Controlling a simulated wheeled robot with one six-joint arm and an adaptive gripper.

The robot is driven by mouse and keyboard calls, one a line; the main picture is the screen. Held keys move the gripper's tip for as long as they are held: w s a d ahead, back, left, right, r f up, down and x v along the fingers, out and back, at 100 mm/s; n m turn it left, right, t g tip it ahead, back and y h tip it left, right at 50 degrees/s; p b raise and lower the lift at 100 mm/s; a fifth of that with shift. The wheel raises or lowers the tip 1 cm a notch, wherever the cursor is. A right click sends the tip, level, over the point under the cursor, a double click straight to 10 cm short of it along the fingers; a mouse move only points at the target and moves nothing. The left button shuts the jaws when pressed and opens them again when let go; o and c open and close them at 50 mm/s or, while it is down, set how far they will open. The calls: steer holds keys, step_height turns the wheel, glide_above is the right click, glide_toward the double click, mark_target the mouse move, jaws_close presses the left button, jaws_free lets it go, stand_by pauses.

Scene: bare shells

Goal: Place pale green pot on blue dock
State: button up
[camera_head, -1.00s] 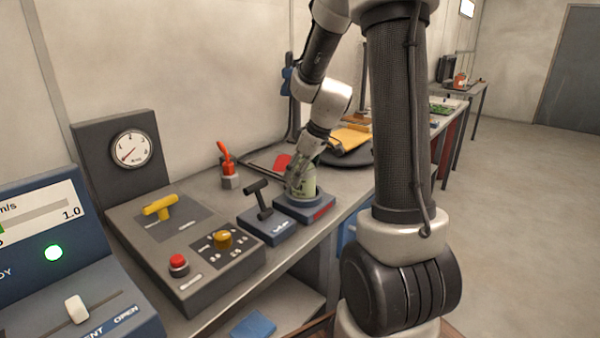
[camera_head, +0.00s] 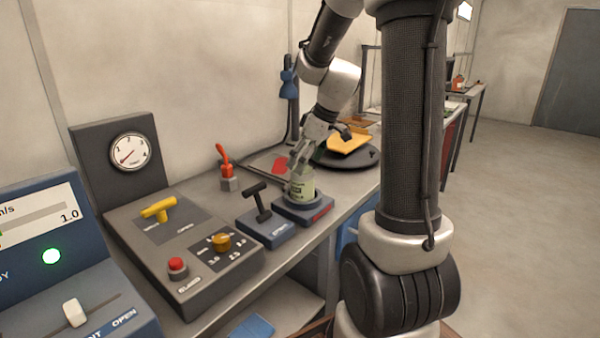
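The pale green pot (camera_head: 301,187) stands upright on top of the blue dock (camera_head: 292,212), which has a red patch on its front face. My gripper (camera_head: 298,165) is right at the top of the pot, reaching down from above. Its fingers partly cover the pot's upper rim. The fingers are small and overlap in this view, so I cannot tell whether they still touch the pot or how far apart they are.
A dock with a black T-handle (camera_head: 259,203) stands just left of the blue dock. A red-handled switch (camera_head: 227,168) is behind it. A control box (camera_head: 185,250) fills the bench to the left. A dark round plate with a yellow piece (camera_head: 348,140) lies behind right.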

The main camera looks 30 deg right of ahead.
steer(key=v, duration=0.6)
steer(key=s+a+r+m+h, duration=0.1)
steer(key=s+a+m, duration=0.2)
steer(key=s, duration=0.7)
steer(key=s+a+r+m+h, duration=0.1)
steer(key=s+a+m, duration=0.1)
steer(key=s, duration=0.9)
steer(key=shift+a+m, duration=0.4)
steer(key=shift+a, duration=0.35)
